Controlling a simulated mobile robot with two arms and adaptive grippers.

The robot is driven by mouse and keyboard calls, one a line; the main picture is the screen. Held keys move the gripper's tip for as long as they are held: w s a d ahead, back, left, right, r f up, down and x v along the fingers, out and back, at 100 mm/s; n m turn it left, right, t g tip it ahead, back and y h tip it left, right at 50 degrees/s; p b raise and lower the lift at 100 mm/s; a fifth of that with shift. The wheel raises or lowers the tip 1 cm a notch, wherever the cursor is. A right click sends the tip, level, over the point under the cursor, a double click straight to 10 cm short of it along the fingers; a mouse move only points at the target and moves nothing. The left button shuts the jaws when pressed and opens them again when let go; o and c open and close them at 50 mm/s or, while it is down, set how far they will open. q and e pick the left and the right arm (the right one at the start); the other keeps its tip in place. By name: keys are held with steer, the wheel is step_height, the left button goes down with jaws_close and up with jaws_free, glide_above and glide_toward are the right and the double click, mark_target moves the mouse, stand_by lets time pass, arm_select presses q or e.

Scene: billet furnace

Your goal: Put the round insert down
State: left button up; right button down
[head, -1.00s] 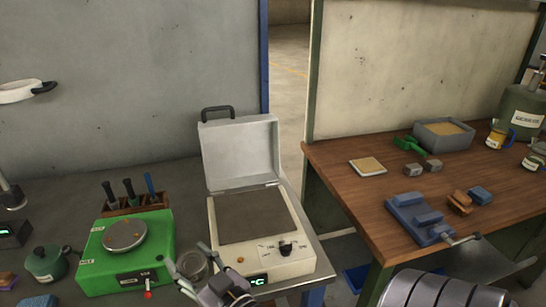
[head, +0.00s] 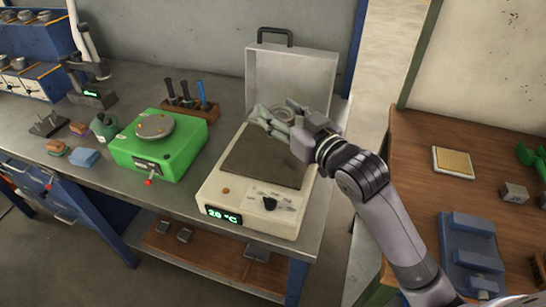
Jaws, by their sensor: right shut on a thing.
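My right gripper (head: 272,118) reaches in from the lower right over the open hot plate unit. It is shut on the round insert (head: 293,106), a small pale grey ring-like piece partly hidden by the fingers. The insert is over the back part of the dark plate (head: 262,160), in front of the raised lid (head: 300,75). I cannot tell whether it touches the plate. The cream housing (head: 235,195) shows 20 °C on its display. My left gripper is not in view.
A green device with a round disc (head: 165,150) stands left of the hot plate unit. A wooden rack of tools (head: 195,107) is behind it. The wooden table (head: 415,180) at right holds a blue vise (head: 470,245). The dark plate's front is clear.

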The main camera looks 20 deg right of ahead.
step_height(320, 180, up, 6)
steer(key=n+y+b, duration=0.1)
steer(key=y, duration=0.1)
glide_above(280, 159)
steer(key=shift+r, duration=0.1)
steer(key=shift+d+r+g, duration=0.1)
steer(key=shift+g, duration=0.2)
step_height(280, 159, down, 15)
steer(key=shift+r, duration=0.15)
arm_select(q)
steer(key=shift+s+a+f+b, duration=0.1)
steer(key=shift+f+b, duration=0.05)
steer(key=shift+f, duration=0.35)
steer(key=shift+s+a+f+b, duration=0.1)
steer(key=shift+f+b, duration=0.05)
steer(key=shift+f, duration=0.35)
arm_select(e)
steer(key=shift+w+f, duration=0.1)
steer(key=shift+f, duration=2.25)
steer(key=shift+f, duration=0.15)
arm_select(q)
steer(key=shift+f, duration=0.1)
arm_select(e)
steer(key=c, duration=0.7)
jaws_free()
steer(key=shift+f, duration=0.15)
